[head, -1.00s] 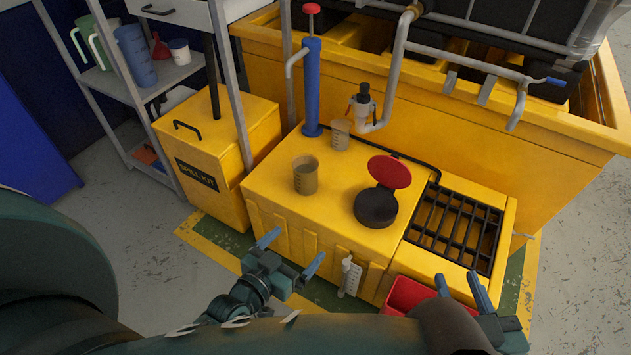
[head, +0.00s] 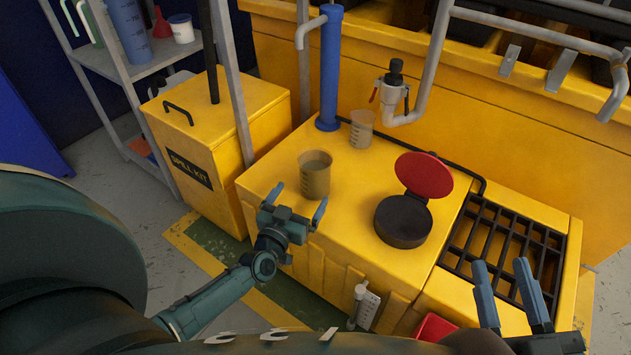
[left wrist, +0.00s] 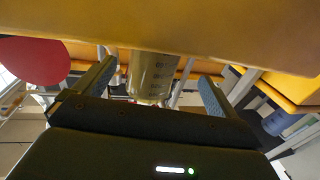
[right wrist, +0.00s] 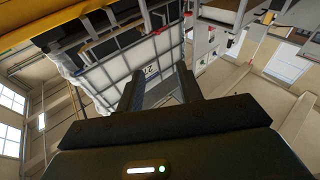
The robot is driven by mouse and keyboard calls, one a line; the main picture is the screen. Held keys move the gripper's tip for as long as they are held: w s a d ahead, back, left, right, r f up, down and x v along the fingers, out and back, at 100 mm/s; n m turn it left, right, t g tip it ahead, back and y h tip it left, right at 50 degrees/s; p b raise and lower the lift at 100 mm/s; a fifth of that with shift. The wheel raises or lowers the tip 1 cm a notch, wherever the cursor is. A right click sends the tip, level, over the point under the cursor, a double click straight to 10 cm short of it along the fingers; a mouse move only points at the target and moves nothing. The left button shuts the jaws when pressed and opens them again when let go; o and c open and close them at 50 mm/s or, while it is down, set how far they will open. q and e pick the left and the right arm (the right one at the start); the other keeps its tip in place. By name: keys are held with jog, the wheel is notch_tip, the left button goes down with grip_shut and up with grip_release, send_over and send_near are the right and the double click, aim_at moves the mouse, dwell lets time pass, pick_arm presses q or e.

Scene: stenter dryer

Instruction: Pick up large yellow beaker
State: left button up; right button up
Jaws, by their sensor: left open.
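The large beaker (head: 315,177), see-through with a yellowish-brown tint, stands upright on the yellow cabinet top (head: 345,215), near its left side. My left gripper (head: 297,203) is open and empty at the cabinet's front edge, just in front of the beaker, its fingers pointing toward it. In the left wrist view the beaker (left wrist: 150,75) shows between the two parted fingers, with a gap on both sides. It looks beyond the fingertips, not gripped. My right gripper (head: 502,268) is open and empty at the lower right, before the black grate.
A smaller clear beaker (head: 361,129) stands behind the large one, near the blue pump (head: 330,70). A black round pot (head: 403,222) with a raised red lid (head: 424,175) is to the right. The spill kit box (head: 215,140) stands left, and a black grate (head: 505,250) lies right.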

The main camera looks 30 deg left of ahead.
aim_at(308, 188)
pick_arm(q)
jog(key=shift+w, duration=0.65)
jog(key=w, duration=0.1)
jog(key=w+b, duration=0.1)
jog(key=w, duration=0.1)
jog(key=w+b, duration=0.1)
jog(key=shift+w+d, duration=0.25)
jog(key=shift+w+r, duration=0.1)
jog(key=shift+w, duration=0.1)
pick_arm(e)
jog(key=r+n+y, duration=0.1)
jog(key=w+r+t+y, duration=0.1)
jog(key=r, duration=0.1)
jog(key=shift+d+n, duration=0.1)
jog(key=shift+n, duration=0.3)
pick_arm(q)
jog(key=shift+c, duration=0.4)
jog(key=c, duration=1.2)
pick_arm(e)
jog(key=shift+f, duration=0.1)
